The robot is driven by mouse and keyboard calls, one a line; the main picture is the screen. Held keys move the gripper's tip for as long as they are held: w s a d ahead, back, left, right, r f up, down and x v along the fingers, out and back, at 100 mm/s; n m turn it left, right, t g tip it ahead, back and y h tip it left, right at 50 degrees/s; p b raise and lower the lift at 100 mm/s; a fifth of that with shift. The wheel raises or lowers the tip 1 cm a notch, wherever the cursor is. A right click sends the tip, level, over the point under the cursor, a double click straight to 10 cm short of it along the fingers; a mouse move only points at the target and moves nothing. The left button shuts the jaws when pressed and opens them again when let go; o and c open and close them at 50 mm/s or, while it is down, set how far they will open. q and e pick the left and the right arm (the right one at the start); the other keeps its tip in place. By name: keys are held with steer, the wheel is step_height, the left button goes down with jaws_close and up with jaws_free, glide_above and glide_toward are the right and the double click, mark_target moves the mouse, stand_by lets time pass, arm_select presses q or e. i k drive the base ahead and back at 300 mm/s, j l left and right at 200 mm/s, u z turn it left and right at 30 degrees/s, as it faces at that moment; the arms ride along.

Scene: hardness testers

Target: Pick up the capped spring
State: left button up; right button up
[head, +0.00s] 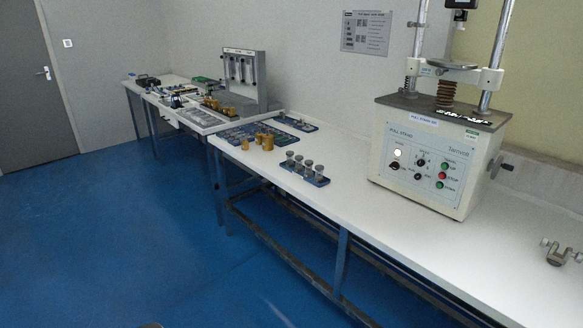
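No separate item is clearly recognisable as the capped spring. A brown coil spring (446,93) stands upright in the pull stand (432,155), under a flat silver plate (452,65). A smaller dark coil (408,84) is at the foot of the stand's left column. Several small grey capped pieces (308,168) stand in a row on a blue tray (318,181) left of the stand; they are too small to tell whether they are springs. Neither of my grippers is in view.
Brass cylinders (267,141) stand near dark trays (240,134) farther along the white bench (345,205). A grey upright rack (243,72) is behind them. A metal clamp (556,253) lies at the right. Bench top before the stand is clear; blue floor (120,230) is open.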

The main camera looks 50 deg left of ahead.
mark_target(319, 180)
steer(key=i+j, duration=0.1)
steer(key=j, duration=1)
steer(key=i+j, duration=0.1)
steer(key=j, duration=2.15)
steer(key=i+j, duration=0.15)
steer(key=j, duration=0.95)
